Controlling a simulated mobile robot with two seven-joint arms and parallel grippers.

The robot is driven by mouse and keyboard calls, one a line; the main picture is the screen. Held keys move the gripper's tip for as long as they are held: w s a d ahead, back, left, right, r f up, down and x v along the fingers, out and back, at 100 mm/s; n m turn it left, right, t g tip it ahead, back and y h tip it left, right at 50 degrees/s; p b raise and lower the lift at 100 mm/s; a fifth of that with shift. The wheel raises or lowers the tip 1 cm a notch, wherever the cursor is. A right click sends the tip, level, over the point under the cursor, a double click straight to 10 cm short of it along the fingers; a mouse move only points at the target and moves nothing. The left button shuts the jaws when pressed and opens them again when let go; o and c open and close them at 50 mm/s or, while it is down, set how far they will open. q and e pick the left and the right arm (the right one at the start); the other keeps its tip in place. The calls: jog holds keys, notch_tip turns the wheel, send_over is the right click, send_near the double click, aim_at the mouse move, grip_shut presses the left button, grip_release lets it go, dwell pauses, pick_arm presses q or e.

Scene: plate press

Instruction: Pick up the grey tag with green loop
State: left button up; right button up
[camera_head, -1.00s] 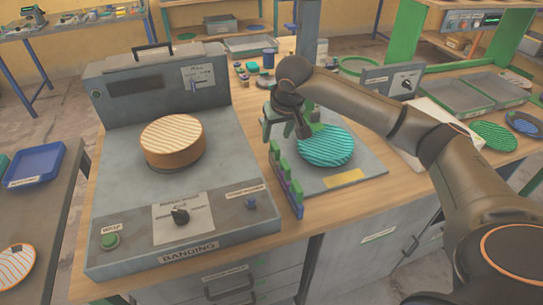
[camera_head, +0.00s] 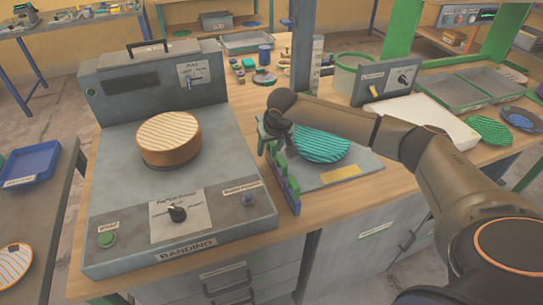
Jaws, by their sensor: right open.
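I cannot pick out a grey tag with green loop for sure at this size. My right gripper (camera_head: 272,138) points down between the banding machine and the teal striped disc (camera_head: 321,145). It is close above the far end of a narrow green and purple rack (camera_head: 287,188), and whether they touch is unclear. It is open, and its fingertips are small and partly covered by the wrist. My left gripper is out of view.
The banding machine (camera_head: 182,232) with a tan striped drum (camera_head: 170,139) stands on the left. Small items, including a blue cup (camera_head: 264,54), lie behind. A grey post (camera_head: 304,50) rises behind my forearm. Grey trays (camera_head: 454,94) stand at right.

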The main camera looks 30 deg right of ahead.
grip_shut()
dwell(0.6)
